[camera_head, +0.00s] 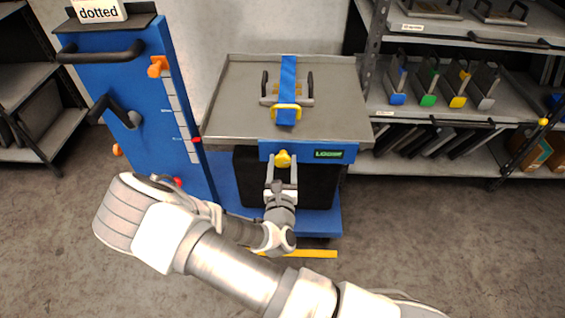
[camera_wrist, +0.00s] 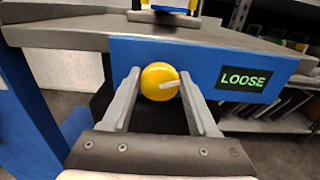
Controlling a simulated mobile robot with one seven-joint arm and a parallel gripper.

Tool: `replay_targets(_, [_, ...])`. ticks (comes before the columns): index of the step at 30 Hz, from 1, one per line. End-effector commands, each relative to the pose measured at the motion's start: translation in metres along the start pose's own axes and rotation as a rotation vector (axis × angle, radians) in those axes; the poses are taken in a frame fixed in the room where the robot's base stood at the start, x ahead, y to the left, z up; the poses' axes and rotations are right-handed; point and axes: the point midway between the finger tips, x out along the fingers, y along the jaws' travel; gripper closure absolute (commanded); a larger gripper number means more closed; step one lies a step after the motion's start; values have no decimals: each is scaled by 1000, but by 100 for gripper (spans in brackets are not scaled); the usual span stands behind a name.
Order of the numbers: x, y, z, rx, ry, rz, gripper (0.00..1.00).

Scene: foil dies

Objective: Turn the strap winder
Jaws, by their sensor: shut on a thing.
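The strap winder is a round yellow knob (camera_wrist: 158,84) with a pale pointer mark, on the blue front panel of the cart. In the head view the knob (camera_head: 283,159) sits at the front edge below the strap. My gripper (camera_wrist: 160,88) is shut on the knob, one finger on each side. My gripper also shows in the head view (camera_head: 282,172). A green-lit display (camera_wrist: 245,79) right of the knob reads LOOSE.
A blue upright panel (camera_head: 127,105) with black handles and a scale stands left of the cart. A grey tray top (camera_head: 228,110) carries a die with black handles under the strap. Shelves (camera_head: 440,110) with coloured dies stand at the right.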

Motion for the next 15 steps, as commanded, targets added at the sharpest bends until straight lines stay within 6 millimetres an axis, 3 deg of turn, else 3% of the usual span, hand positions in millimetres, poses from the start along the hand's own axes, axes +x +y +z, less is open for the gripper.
replay_targets(8, [0,0,4,-94,1,-2,96])
replay_targets(15, [0,1,6,-283,1,0,96])
